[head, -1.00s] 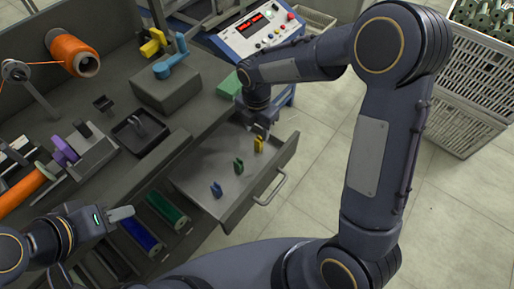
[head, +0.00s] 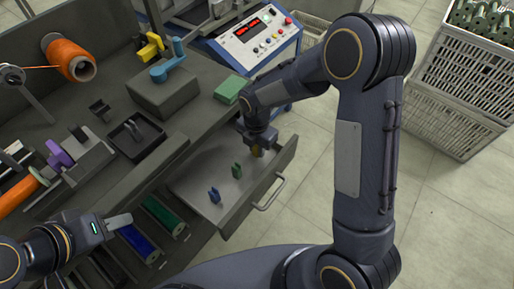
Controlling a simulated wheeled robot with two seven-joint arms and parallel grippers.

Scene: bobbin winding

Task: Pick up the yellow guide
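The yellow guide (head: 257,151) stands in the open drawer (head: 238,200) near its far right end, partly hidden by my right gripper. My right gripper (head: 258,146) points down right at the guide. Its fingers are small and dark here, and I cannot tell whether they are closed on it. A green guide (head: 236,171) and a blue guide (head: 214,195) stand in the same drawer, to the left of the yellow one. My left gripper (head: 120,220) is at the lower left, beside the bench front and apart from the guides; its finger opening does not show clearly.
The drawer handle (head: 270,193) sticks out to the right. Blue and green rolls (head: 165,215) lie below the bench at left. A control box (head: 255,35) stands behind, and crates (head: 460,95) stand at the right. The floor right of the drawer is clear.

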